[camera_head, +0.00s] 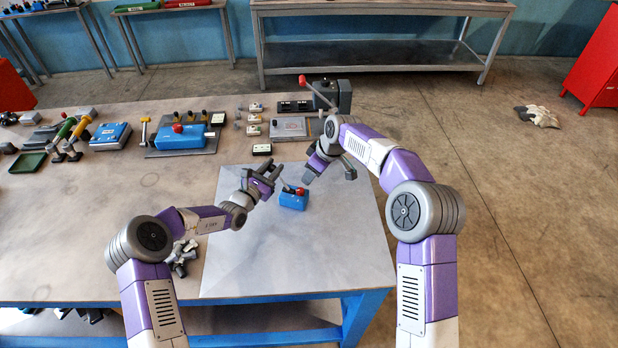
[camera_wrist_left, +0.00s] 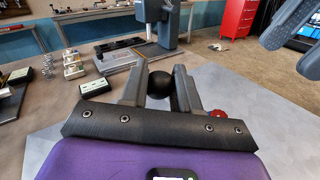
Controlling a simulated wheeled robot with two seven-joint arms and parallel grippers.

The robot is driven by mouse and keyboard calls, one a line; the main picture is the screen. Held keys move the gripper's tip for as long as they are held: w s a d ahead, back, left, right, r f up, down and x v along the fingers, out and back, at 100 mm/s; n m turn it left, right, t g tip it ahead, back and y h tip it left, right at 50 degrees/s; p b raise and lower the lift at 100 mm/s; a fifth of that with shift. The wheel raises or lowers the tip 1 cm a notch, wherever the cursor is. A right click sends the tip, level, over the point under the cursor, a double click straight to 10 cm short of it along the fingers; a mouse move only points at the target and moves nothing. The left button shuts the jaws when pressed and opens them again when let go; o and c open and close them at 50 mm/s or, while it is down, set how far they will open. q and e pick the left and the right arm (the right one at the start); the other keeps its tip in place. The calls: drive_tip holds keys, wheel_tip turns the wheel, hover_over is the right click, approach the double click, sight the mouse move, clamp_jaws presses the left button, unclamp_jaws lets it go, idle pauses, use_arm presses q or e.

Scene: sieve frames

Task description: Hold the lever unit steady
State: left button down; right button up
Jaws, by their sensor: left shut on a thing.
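The lever unit is a small blue box (camera_head: 292,201) on the pale mat, with a red knob and a short lever on top. My left gripper (camera_head: 273,178) is beside its upper left. In the left wrist view, my left fingers are shut on a black ball (camera_wrist_left: 159,84), apparently the lever's knob. The red knob (camera_wrist_left: 217,117) shows beside the right finger there; the blue body is hidden. My right gripper (camera_head: 328,177) hangs above and to the right of the unit, apart from it, with its fingers spread and nothing seen between them.
The pale mat (camera_head: 290,262) is clear in front of the unit. A dark press (camera_head: 335,97) with a red-tipped handle stands behind my right arm. A larger blue box (camera_head: 180,137) and several parts line the table's back. Small grey pieces (camera_head: 183,256) lie by my left arm.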

use_arm(q)
drive_tip(key=shift+f, duration=0.4)
drive_tip(key=c, duration=1.2)
unclamp_jaws()
drive_tip(key=o, duration=0.4)
drive_tip(key=shift+r, duration=0.1)
drive_tip(key=shift+o, duration=0.2)
drive_tip(key=shift+r, duration=0.1)
